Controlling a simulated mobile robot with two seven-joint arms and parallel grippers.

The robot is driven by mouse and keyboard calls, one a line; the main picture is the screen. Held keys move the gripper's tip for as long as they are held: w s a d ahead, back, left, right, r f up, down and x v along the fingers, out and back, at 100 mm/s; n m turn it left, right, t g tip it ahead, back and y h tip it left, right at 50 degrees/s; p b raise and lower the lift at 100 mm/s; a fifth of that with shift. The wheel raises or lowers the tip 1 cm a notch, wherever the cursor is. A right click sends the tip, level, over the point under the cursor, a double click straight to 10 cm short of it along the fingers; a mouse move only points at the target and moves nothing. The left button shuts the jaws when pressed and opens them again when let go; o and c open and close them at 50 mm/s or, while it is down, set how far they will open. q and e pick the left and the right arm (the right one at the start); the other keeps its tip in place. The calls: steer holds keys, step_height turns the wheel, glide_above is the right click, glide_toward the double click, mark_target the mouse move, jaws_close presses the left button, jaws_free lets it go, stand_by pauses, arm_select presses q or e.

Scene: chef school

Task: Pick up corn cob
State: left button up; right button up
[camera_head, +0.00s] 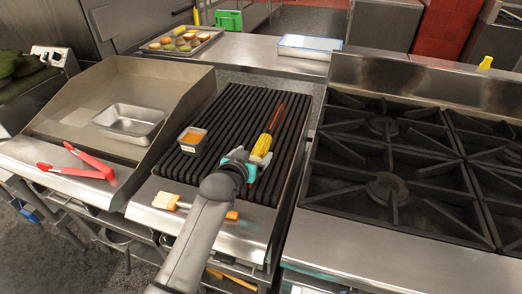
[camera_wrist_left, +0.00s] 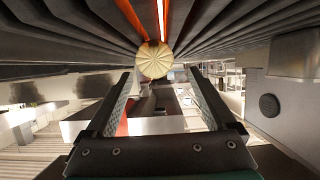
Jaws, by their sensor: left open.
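The yellow corn cob (camera_head: 261,147) lies on the dark ribbed grill (camera_head: 222,118), with a long red-orange object (camera_head: 275,118) at its far end. My left gripper (camera_head: 250,163) reaches over the grill from the front, at the near end of the cob. In the left wrist view the round end of the corn cob (camera_wrist_left: 154,60) shows just beyond and between the fingertips of my open left gripper (camera_wrist_left: 160,76). Nothing is held in it. I cannot tell whether a finger touches the cob. My right gripper is not in view.
A small container of orange sauce (camera_head: 192,140) stands left of the cob on the grill. A brush (camera_head: 166,201) lies on the front ledge, partly behind my arm. A metal pan (camera_head: 130,122) and red tongs (camera_head: 85,165) are farther left. A gas stove (camera_head: 390,150) is at right.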

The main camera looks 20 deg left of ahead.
mark_target(261, 149)
arm_select(q)
steer(key=shift+d+b+x, duration=0.1)
steer(key=shift+b+x, duration=0.3)
steer(key=shift+x, duration=0.85)
steer(key=shift+d+b+x, duration=0.15)
steer(key=shift+b+x, duration=0.25)
steer(key=shift+x, duration=0.9)
steer(key=shift+c, duration=0.2)
jaws_close()
